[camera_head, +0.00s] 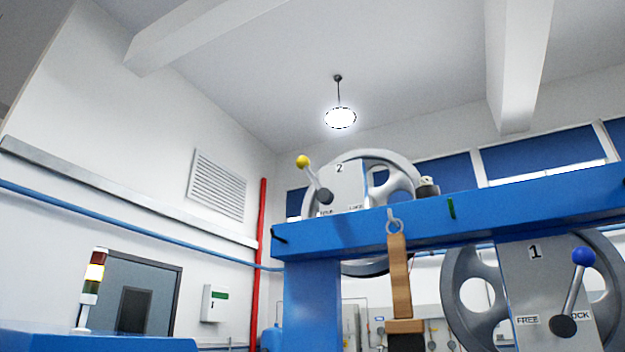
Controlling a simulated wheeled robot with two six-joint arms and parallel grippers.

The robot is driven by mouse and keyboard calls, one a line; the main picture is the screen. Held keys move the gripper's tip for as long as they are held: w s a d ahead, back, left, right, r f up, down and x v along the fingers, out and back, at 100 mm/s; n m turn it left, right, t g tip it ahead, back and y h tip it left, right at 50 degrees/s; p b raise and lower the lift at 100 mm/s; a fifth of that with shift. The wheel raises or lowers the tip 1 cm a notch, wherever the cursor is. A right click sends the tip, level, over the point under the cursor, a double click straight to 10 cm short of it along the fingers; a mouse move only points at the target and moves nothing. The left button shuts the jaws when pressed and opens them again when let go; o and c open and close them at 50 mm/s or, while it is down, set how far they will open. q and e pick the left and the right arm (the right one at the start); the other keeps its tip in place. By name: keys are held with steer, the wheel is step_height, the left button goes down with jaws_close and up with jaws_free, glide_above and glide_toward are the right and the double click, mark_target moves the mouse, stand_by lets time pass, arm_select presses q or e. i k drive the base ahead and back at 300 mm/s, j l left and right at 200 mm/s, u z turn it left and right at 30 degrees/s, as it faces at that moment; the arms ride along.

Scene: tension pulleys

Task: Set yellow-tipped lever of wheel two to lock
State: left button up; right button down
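Wheel two (398,182) is a grey spoked pulley on top of the blue beam, behind a grey plate (343,186) marked 2. Its lever (313,178) has a yellow ball tip (302,161) and leans up to the left from a dark pivot (324,196). Low on the plate are a left label (326,212), seemingly FREE and partly hidden by the pivot, and a right label (355,207), seemingly LOCK. The lever leans toward the left label's side. Neither of my grippers shows in the head view.
The blue beam (480,208) crosses at the right on a blue post (312,300). Wheel one (466,285), with a blue-tipped lever (575,285) leaning right toward LOCK, is below it. A wooden block (400,285) hangs from a ring. A signal light (92,285) stands at lower left.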

mark_target(324, 195)
steer(key=i+j+z, duration=0.1)
steer(key=j, duration=0.65)
steer(key=i+j+z, duration=0.15)
steer(key=i+j, duration=0.15)
steer(key=j, duration=0.45)
steer(key=i+j+z, duration=0.1)
steer(key=j, duration=0.7)
steer(key=i+j+z, duration=0.15)
steer(key=j, duration=0.6)
steer(key=j+z, duration=0.1)
steer(key=j, duration=0.7)
